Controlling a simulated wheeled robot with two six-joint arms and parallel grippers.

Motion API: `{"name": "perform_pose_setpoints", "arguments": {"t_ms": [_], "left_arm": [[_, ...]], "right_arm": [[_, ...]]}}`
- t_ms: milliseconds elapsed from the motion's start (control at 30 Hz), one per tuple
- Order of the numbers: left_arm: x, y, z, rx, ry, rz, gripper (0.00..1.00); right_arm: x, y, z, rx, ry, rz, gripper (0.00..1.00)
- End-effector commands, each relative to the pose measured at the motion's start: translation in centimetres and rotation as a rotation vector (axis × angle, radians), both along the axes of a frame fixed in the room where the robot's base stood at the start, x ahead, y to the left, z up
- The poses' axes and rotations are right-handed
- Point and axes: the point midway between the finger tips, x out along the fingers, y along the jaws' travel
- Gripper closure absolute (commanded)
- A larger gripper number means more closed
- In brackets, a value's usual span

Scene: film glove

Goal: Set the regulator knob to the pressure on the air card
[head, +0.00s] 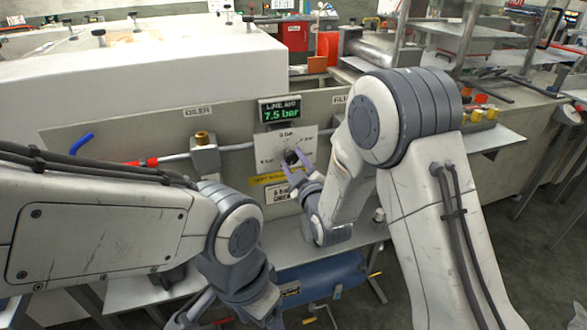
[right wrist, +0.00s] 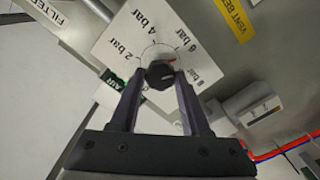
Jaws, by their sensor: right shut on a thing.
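The dark round regulator knob (head: 291,157) sits on a white dial plate (head: 268,150). In the right wrist view, the knob (right wrist: 160,74) is between the two fingers of my right gripper (right wrist: 158,84), which is shut on it. The plate (right wrist: 130,30) is marked 2, 4, 6 and 8 bar. My right gripper also shows in the head view (head: 296,170). A green-lettered display (head: 280,110) above reads 7.5 bar. I cannot identify the air card for certain.
A brass-topped oiler (head: 203,145) stands left on the pipe. A blue tank (head: 320,278) lies below the panel.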

Motion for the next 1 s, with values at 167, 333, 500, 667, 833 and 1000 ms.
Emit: {"name": "perform_pose_setpoints", "arguments": {"t_ms": [167, 333, 500, 667, 833, 1000], "left_arm": [[0.0, 0.0, -1.5, 0.000, 0.000, 0.000, 0.27], [0.0, 0.0, -2.3, 0.000, 0.000, 0.000, 0.27], [0.0, 0.0, -2.8, 0.000, 0.000, 0.000, 0.27], [0.0, 0.0, -3.1, 0.000, 0.000, 0.000, 0.27], [0.0, 0.0, -3.2, 0.000, 0.000, 0.000, 0.27], [0.0, 0.0, -3.2, 0.000, 0.000, 0.000, 0.27]], "right_arm": [[0.0, 0.0, -0.3, -0.142, -0.047, 0.001, 1.00], [-0.1, 0.1, -0.3, -0.253, -0.083, 0.001, 1.00], [-0.1, 0.1, -0.2, -0.331, -0.107, 0.001, 1.00], [-0.1, 0.1, -0.2, -0.375, -0.120, 0.001, 1.00], [-0.1, 0.1, -0.1, -0.394, -0.127, 0.001, 1.00], [-0.1, 0.1, -0.1, -0.398, -0.127, 0.002, 1.00]]}}
